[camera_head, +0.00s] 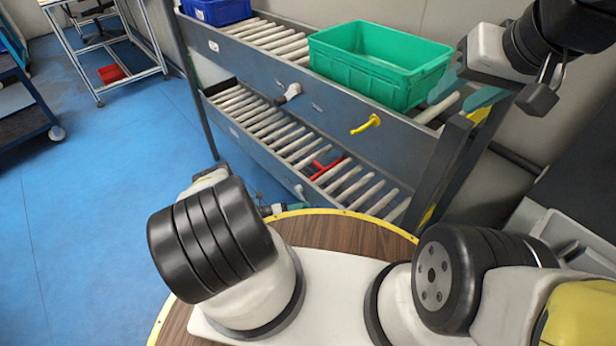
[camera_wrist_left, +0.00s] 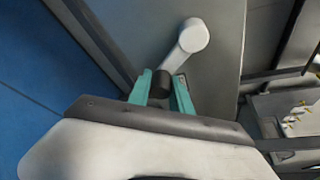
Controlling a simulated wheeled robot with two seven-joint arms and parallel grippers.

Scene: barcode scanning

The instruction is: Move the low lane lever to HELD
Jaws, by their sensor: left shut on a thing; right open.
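The low lane lever (camera_head: 299,190) is pale grey with a dark knob and sits on the lower rail. In the left wrist view the lever (camera_wrist_left: 186,42) runs from its round pivot down and left to the knob. My left gripper (camera_head: 283,209) is low beside the lower rail, mostly behind my own arm in the head view. In the left wrist view my left gripper (camera_wrist_left: 161,92) has its teal fingers either side of the dark knob, shut on it. My right gripper (camera_head: 465,92) is open at the right of the green crate. Any lever position marking is unreadable.
The green crate (camera_head: 365,75) and a blue crate (camera_head: 217,11) stand on the upper roller lane. A grey lever (camera_head: 289,93) and a yellow lever (camera_head: 367,124) are on the upper rail. A red item (camera_head: 327,168) lies on the lower rollers.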

